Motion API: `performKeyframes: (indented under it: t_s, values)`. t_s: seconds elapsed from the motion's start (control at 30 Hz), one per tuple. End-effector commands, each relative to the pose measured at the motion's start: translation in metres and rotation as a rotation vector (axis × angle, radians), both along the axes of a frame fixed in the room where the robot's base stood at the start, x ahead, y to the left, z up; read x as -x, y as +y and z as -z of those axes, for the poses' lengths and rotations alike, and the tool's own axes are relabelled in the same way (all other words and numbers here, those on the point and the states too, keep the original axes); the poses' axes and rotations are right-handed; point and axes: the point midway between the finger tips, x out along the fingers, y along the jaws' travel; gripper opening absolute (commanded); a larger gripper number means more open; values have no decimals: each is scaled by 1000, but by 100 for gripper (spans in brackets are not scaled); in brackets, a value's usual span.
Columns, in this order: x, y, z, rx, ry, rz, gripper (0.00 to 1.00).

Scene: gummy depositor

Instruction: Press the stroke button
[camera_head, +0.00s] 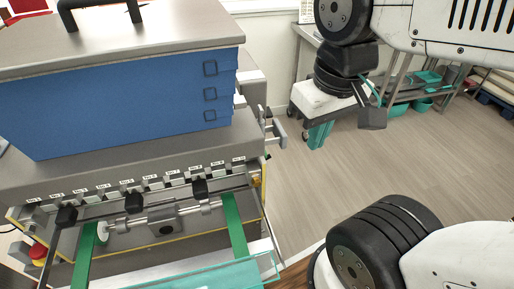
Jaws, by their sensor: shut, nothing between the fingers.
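The gummy depositor (120,150) fills the left half of the head view, with a blue hopper body (120,100) under a grey lid. A row of small labelled blocks (150,180) runs along its front; the labels are too small to read surely. A red button (38,252) sits at its lower left corner. I cannot make out which part is the stroke button. My gripper (372,117) hangs from my dark wrist, right of the depositor. It is shut and empty, apart from the machine.
Green belt strips (235,228) and a clear teal guard (225,275) lie at the depositor's front. A metal bracket (275,130) sticks out from its right side. A metal shelf table (430,85) with teal containers stands at the back right. Wooden floor (370,165) is open between.

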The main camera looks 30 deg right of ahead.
Motion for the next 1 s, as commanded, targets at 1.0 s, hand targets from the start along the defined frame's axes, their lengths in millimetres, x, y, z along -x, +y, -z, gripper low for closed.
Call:
performKeyframes:
  t_s: [1.0]
  values:
    - [-195,-69,69,-424,356,829,0]
